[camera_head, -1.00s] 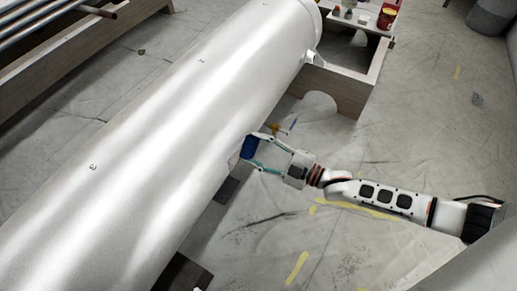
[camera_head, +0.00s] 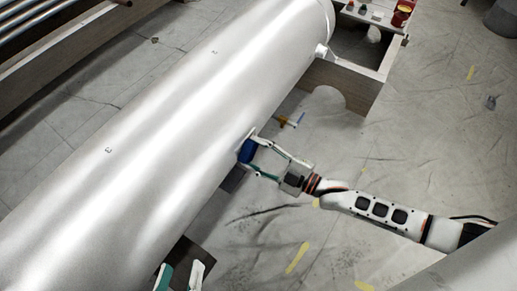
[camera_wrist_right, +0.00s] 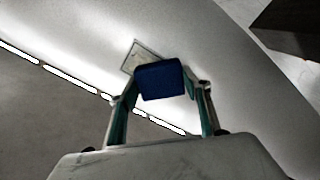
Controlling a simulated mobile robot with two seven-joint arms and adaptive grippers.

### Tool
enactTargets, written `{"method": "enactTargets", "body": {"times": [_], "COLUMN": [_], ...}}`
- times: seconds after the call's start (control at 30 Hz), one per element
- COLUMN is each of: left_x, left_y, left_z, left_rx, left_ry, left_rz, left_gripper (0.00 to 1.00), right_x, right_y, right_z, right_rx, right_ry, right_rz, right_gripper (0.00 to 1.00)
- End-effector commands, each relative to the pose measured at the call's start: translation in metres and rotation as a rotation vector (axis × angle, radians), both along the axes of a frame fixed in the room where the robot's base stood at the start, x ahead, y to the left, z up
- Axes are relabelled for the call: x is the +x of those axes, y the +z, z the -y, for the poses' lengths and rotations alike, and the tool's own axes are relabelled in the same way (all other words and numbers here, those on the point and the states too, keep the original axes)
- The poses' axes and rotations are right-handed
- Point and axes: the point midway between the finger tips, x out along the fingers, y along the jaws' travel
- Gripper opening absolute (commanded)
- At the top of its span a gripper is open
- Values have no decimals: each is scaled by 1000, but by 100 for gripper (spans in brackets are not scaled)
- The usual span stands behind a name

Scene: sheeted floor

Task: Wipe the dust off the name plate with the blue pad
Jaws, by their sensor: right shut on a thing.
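The blue pad (camera_head: 246,151) is held between the fingers of my right gripper (camera_head: 254,157), at the right side of the big silver tank. The pad (camera_wrist_right: 161,81) and the right gripper (camera_wrist_right: 160,92) also show in the right wrist view. The pale, rectangular name plate (camera_wrist_right: 139,56) is on the tank there, its lower right part hidden behind the pad. I cannot tell whether pad and plate touch, or how much dust is left. In the head view only a thin light edge shows by the pad. My left gripper (camera_head: 181,272) is open and empty at the bottom edge.
The silver tank (camera_head: 150,140) runs diagonally across the view on wooden supports (camera_head: 345,82). A red can (camera_head: 402,13) and small items stand on the far support. The floor at right is mostly clear.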

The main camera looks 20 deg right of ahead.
Motion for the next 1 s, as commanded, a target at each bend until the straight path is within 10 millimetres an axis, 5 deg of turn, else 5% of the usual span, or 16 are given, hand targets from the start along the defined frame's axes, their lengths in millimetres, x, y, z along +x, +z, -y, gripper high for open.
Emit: {"method": "enactTargets", "body": {"times": [0.47,1.0], "left_x": [7,4], "left_y": [16,8], "left_z": [0,0], "left_rx": [-1,-1], "left_ry": [0,1], "left_rz": [33,16], "left_gripper": [40,40], "right_x": [-14,6], "right_y": [3,1], "right_z": [-23,5], "right_rx": [2,1], "right_ry": [0,-2], "right_rz": [4,2], "right_gripper": [31,31]}}
